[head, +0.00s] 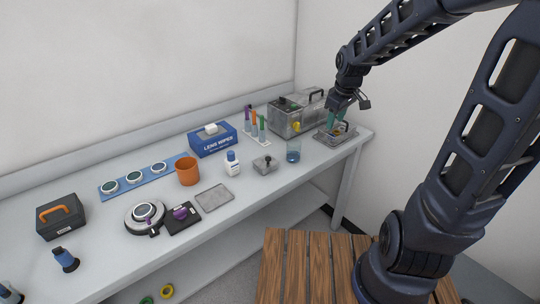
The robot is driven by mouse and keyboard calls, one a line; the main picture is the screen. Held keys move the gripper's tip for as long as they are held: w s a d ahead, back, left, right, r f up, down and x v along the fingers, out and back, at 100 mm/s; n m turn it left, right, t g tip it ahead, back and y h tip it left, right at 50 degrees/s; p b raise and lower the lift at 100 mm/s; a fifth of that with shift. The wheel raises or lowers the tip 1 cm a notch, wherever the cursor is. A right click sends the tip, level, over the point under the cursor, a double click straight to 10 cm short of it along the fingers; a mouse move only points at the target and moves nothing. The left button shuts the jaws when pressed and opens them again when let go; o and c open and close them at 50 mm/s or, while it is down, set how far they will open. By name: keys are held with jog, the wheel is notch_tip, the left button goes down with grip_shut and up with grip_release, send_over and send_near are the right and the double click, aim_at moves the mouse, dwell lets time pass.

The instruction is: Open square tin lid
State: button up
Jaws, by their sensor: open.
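My gripper (336,123) is at the back right end of the bench, pointing down, with its teal fingers apart. Directly below it is a low grey metal square piece (324,138), partly hidden by the fingers, with a small yellowish part showing between them. I cannot tell whether the fingers touch it, nor whether this is the square tin. A small grey square box with a knob on top (264,165) stands to the left, near the front edge, and looks closed. It could also be the tin.
A large metal case (290,120) stands just behind and left of my gripper. A glass beaker with blue liquid (293,155), a white bottle (232,167), an orange cup (187,171) and a blue wiper box (212,141) stand further left. A wooden slatted surface (310,265) is in front.

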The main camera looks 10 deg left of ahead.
jog(key=w+a+f+n+g+y, duration=0.1)
jog(key=w+a+f+n, duration=0.15)
jog(key=a, duration=0.25)
jog(key=w+a+f+n+y, duration=0.1)
jog(key=w+a+f+n, duration=0.1)
jog(key=a+f, duration=0.25)
jog(key=n+g+y, duration=0.2)
jog(key=n, duration=0.2)
send_near(268, 158)
jog(key=shift+x, duration=4.1)
jog(key=shift+w, duration=0.1)
grip_shut()
